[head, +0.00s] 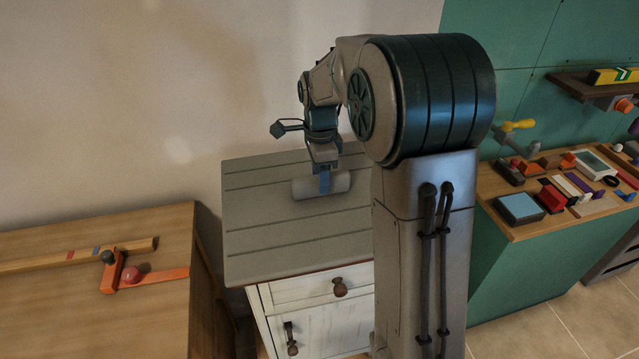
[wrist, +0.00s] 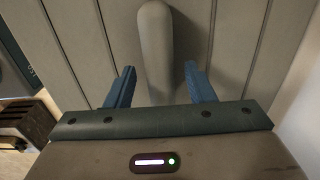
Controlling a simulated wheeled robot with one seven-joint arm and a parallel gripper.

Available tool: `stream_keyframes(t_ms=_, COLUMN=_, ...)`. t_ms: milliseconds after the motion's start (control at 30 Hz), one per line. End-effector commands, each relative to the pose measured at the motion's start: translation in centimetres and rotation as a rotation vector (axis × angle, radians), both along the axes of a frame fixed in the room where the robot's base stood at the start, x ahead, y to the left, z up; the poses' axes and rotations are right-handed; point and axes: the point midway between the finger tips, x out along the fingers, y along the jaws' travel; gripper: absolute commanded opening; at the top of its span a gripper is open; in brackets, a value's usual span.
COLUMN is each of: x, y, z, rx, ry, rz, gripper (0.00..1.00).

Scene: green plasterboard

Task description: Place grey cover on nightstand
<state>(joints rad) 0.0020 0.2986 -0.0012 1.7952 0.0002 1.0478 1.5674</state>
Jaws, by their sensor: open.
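The grey cover (head: 255,207) is a flat grooved panel lying on top of the white nightstand (head: 335,320). A rounded grey handle bar (head: 341,182) stands out from its middle. In the wrist view the cover (wrist: 85,50) fills most of the picture, with the handle (wrist: 155,45) running away from me. My gripper (head: 325,186) is at the handle in the head view. In the wrist view its blue fingers (wrist: 158,85) are apart, one on each side of the handle, with gaps between. The far side of the cover is partly hidden behind my arm.
A wooden table (head: 90,320) with an orange angled piece (head: 150,278) stands at the left. A green workbench (head: 525,275) at the right carries several small items and a blue-topped box (head: 520,207). A wall stands close behind the nightstand.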

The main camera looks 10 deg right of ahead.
Motion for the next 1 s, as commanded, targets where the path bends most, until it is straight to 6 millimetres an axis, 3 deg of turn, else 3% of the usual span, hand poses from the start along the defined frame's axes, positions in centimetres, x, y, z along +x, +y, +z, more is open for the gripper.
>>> stream_keyframes(t_ms=300, x=0.1, y=0.0, z=6.7, rx=0.0, ry=-0.004, rz=0.0, gripper=0.49)
stream_keyframes(t_ms=567, x=-0.4, y=0.0, z=9.1, rx=0.0, ry=-0.004, rz=0.02, gripper=0.49)
stream_keyframes(t_ms=667, x=-1.9, y=0.0, z=9.6, rx=0.0, ry=-0.023, rz=0.109, gripper=0.49)
stream_keyframes(t_ms=767, x=-4.6, y=0.0, z=10.0, rx=-0.005, ry=-0.057, rz=0.279, gripper=0.49)
stream_keyframes(t_ms=1000, x=-13.1, y=0.0, z=9.3, rx=-0.061, ry=-0.153, rz=0.811, gripper=0.49)
